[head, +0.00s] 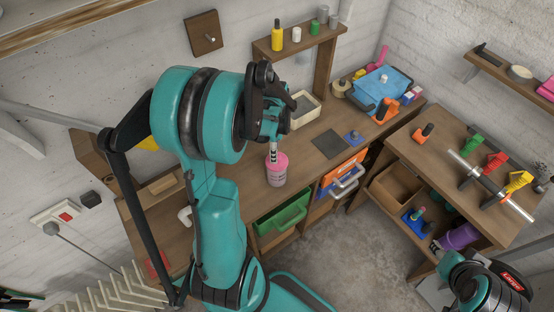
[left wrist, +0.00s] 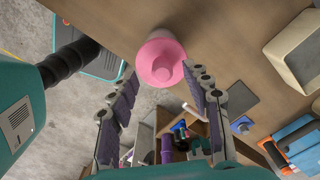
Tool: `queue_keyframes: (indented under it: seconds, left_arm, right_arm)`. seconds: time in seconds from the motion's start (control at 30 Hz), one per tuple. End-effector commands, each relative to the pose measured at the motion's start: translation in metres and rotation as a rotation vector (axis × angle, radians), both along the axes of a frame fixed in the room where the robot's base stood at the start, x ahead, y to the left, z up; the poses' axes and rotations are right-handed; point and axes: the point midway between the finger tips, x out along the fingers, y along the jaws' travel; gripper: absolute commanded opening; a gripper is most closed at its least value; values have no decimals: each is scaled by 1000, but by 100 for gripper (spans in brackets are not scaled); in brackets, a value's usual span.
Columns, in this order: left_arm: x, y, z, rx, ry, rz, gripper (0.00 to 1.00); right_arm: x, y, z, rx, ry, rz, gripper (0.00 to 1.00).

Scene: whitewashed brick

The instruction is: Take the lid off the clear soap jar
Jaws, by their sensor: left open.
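The soap jar (head: 275,178) stands upright on the wooden workbench, pale and pinkish, with a pink lid (head: 281,160) on top. In the left wrist view the round pink lid (left wrist: 155,68) has a small raised knob, and the pale jar body (left wrist: 165,22) shows behind it. My left gripper (head: 273,150) is above the jar, pointing down. In the left wrist view its two padded fingers are spread, with the lid between and just beyond the fingertips (left wrist: 163,78). Contact with the lid is not visible. Only part of my right arm shows at the lower right; its gripper is out of frame.
A cream bin (head: 303,110) and a dark flat mat (head: 329,144) are on the bench right of the jar. A shelf with small bottles (head: 277,36) rises behind.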

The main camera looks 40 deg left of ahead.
Motion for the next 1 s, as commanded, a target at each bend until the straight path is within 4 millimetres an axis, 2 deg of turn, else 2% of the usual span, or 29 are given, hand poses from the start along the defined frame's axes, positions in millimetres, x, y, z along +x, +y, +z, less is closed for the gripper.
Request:
queue_keyframes:
  seconds: [0.1,0.23,0.53,0.7,0.73,1.0]
  left_arm:
    - [5,-5,-21,0,0,-2,49]
    - [5,-4,-36,1,-1,0,49]
    - [4,-4,-40,1,-1,1,49]
    - [4,-4,-40,1,-1,1,4]
    - [4,-4,-40,1,-1,1,0]
    - [4,-4,-40,1,-1,1,0]
  right_arm:
    - [0,0,-3,0,0,0,40]
    - [0,0,-6,0,0,0,40]
    - [0,0,-5,0,0,0,40]
    - [0,0,-5,0,0,0,40]
    - [0,0,-5,0,0,0,40]
    - [0,0,-5,0,0,0,40]
